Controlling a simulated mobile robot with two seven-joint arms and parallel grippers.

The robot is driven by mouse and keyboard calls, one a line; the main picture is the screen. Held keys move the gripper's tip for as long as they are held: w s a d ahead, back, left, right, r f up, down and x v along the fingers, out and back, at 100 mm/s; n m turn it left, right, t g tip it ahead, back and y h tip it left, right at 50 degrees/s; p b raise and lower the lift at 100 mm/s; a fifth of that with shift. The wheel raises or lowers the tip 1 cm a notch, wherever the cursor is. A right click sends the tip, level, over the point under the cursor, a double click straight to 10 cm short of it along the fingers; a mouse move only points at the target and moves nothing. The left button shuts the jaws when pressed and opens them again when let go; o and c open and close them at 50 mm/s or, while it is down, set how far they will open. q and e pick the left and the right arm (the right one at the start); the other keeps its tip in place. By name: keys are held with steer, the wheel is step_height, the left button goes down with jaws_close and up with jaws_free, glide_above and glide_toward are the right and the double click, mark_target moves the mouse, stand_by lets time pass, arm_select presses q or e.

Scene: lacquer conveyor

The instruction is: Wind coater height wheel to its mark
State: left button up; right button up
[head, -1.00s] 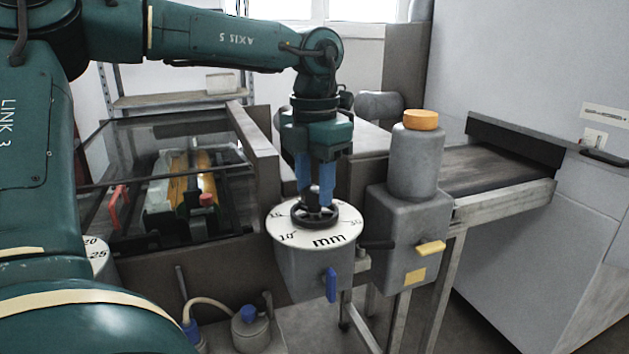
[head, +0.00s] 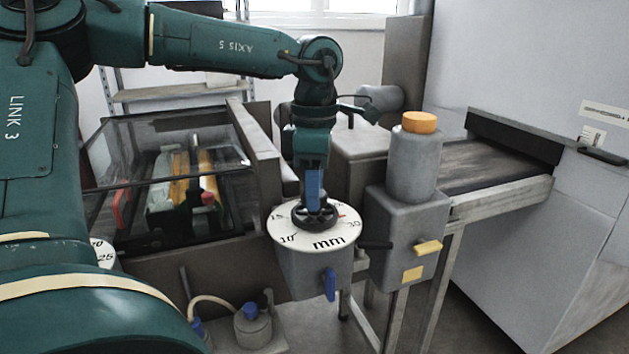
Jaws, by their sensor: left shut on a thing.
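The height wheel (head: 329,222) is a small dark spoked handwheel on top of a white round dial (head: 293,240) marked "mm" with numbers around its edge. A small red mark (head: 341,215) shows on the dial right of the wheel. My left gripper (head: 314,208), with blue fingers, comes straight down from above and is shut on the wheel. The fingers line up one behind the other and hide part of the wheel's middle. I cannot make out any pointer on the wheel. My right gripper is not in view.
A blue lever (head: 330,284) hangs on the dial housing's front. Right of it stands a grey unit with an orange cap (head: 419,122) and a yellow knob (head: 429,248). A conveyor belt (head: 492,164) lies further right. Glass-covered rollers (head: 180,178) are at left, a small pot (head: 252,327) below.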

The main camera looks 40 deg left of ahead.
arm_select(q)
steer(key=shift+m, duration=1.1)
steer(key=o, duration=1)
steer(key=shift+r, duration=0.15)
step_height(320, 180, up, 13)
steer(key=shift+f+p, duration=0.1)
steer(key=shift+p, duration=0.45)
